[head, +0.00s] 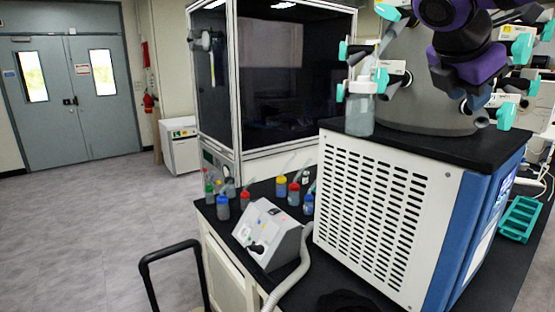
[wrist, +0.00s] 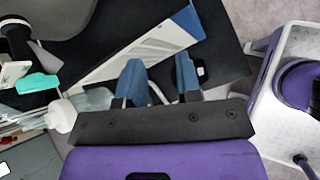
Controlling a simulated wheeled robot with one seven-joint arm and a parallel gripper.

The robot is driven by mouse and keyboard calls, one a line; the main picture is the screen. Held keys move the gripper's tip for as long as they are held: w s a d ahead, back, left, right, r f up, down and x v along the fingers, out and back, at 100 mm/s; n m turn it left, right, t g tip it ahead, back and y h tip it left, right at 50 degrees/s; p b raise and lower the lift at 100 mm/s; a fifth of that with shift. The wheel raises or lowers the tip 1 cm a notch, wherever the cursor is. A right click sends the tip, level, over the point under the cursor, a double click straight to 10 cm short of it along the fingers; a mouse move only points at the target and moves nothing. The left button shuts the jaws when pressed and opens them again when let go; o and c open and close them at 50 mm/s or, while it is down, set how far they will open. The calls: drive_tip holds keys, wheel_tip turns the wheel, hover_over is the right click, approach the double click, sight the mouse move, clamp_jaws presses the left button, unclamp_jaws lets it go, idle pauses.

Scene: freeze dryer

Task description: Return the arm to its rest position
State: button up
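My purple arm shows at the top right of the head view, in front of the freeze dryer (head: 385,205) and its grey drum with teal-handled valves. My gripper (wrist: 159,78) shows in the wrist view with its two blue fingers apart and nothing visible between them. In the head view my fingertips cannot be made out. A clear flask (head: 360,112) hangs upright at a valve on the drum's left side. In the wrist view a clear glass vessel with a white cap (wrist: 62,116) lies left of my fingers, close to a teal valve handle (wrist: 38,86).
Several coloured-cap bottles (head: 281,187) and a small grey device (head: 268,233) with a hose stand on the black bench left of the dryer. A teal rack (head: 520,218) lies to its right. A glass-fronted cabinet (head: 270,80) stands behind. The floor at left is clear.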

drive_tip(key=s+f+m+y, duration=0.7)
drive_tip(key=s+f+m, duration=0.7)
drive_tip(key=m, duration=0.6)
drive_tip(key=shift+s+a+f, duration=0.25)
drive_tip(key=shift+s, duration=0.8)
